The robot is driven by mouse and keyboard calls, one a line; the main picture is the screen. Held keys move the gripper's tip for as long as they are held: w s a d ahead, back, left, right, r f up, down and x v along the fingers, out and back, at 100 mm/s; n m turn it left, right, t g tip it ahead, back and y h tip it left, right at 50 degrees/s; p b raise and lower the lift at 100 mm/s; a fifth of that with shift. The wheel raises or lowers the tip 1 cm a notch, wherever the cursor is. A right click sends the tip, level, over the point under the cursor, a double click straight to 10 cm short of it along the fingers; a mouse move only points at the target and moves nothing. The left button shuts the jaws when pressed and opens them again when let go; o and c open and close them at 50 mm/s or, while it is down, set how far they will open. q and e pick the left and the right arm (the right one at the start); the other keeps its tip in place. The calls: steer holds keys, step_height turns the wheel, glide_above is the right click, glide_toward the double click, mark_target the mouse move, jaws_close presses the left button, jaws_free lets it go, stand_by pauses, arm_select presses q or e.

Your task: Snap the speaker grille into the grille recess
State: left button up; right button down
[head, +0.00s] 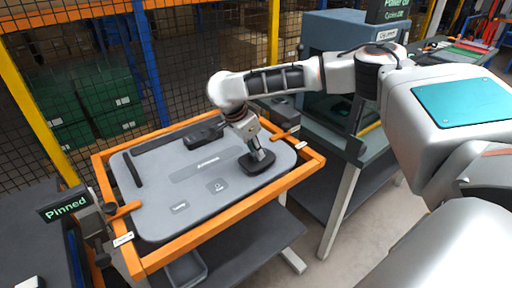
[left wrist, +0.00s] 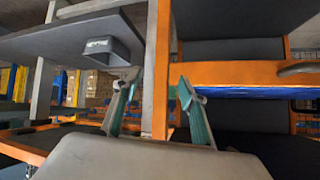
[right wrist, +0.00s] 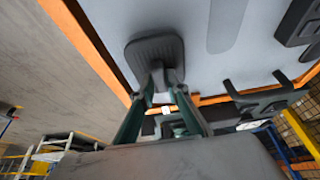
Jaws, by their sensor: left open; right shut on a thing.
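The speaker grille (head: 258,163) is a dark, rounded, ribbed pad at the right end of the grey door panel (head: 150,185). My right gripper (head: 256,150) is shut on a narrow part at the grille's back, which the right wrist view also shows, with the ribbed grille (right wrist: 155,52) beyond the fingertips (right wrist: 160,92). The grille lies over or very close to the panel; I cannot tell whether it touches. The grille recess is not visible, perhaps covered by the grille. My left gripper (left wrist: 160,100) is open and empty, away from the panel, with an orange-edged post between its fingers.
An orange frame (head: 222,232) surrounds the panel, with clamps at its sides. A "Pinned" sign (head: 65,204) stands at the left. Dark parts (head: 204,132) sit along the panel's far edge. A blue-grey machine (head: 335,40) and bench stand behind right; a mesh fence is behind.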

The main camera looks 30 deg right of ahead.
steer(key=shift+f, duration=1)
stand_by(1.8)
steer(key=c, duration=1.9)
jaws_free()
steer(key=v, duration=1.2)
